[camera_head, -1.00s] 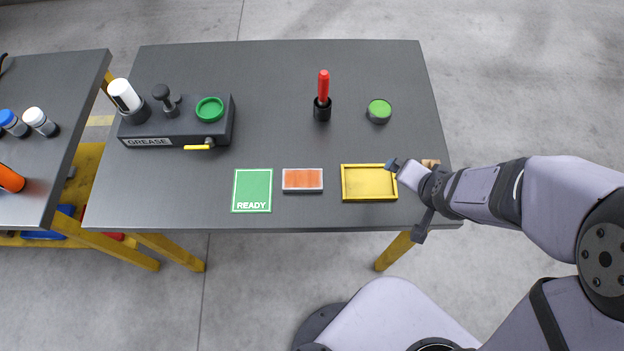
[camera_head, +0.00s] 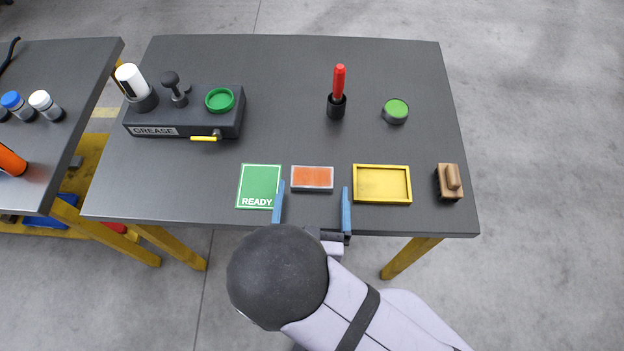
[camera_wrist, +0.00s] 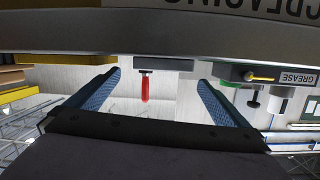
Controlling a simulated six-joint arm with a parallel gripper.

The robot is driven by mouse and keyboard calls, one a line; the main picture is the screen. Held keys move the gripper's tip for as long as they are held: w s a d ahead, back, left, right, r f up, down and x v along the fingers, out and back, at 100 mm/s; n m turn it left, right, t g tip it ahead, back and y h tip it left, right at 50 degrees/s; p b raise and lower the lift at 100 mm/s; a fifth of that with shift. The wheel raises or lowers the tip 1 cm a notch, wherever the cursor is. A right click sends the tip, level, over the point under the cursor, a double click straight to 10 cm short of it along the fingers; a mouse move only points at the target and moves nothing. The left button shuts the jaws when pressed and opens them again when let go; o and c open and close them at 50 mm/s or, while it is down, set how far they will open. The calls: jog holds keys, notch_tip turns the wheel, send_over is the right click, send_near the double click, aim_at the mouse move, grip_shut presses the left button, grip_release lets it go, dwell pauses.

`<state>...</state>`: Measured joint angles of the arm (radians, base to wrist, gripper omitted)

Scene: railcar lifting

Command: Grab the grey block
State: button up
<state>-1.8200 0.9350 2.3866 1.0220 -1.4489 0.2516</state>
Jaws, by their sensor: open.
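The grey block (camera_head: 312,188) has an orange top face and lies flat near the front edge of the table, between the green READY mat (camera_head: 259,186) and the yellow tray (camera_head: 382,198). My gripper (camera_head: 312,196) is open, with its two blue fingers at the block's left and right front sides, apart from each other and holding nothing. In the wrist view, which looks upside down, the grey block (camera_wrist: 150,64) shows ahead, between and beyond the blue fingers of my gripper (camera_wrist: 157,88). I cannot tell whether a finger touches the block.
A wooden-handled brush (camera_head: 449,182) lies right of the tray. A red-handled tool (camera_head: 338,92) stands upright in a black holder behind the block, with a green-topped tin (camera_head: 396,110) to its right. The GREASE unit (camera_head: 185,118) is at back left. The table middle is clear.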

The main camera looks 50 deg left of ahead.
aim_at(312, 177)
jog(key=shift+s+d+f+n+y, duration=0.15)
jog(key=shift+s+d+f+n, duration=0.15)
jog(key=shift+s, duration=0.1)
jog(key=shift+s+d+f+n+y, duration=0.15)
jog(key=shift+s+d+n, duration=0.05)
jog(key=shift+s+n, duration=0.15)
jog(key=shift+w+a, duration=0.5)
jog(key=shift+w, duration=0.05)
jog(key=shift+p+x, duration=0.45)
jog(key=shift+x, duration=1.35)
jog(key=c, duration=1.4)
jog(key=shift+r, duration=0.15)
notch_tip(312, 177, up, 10)
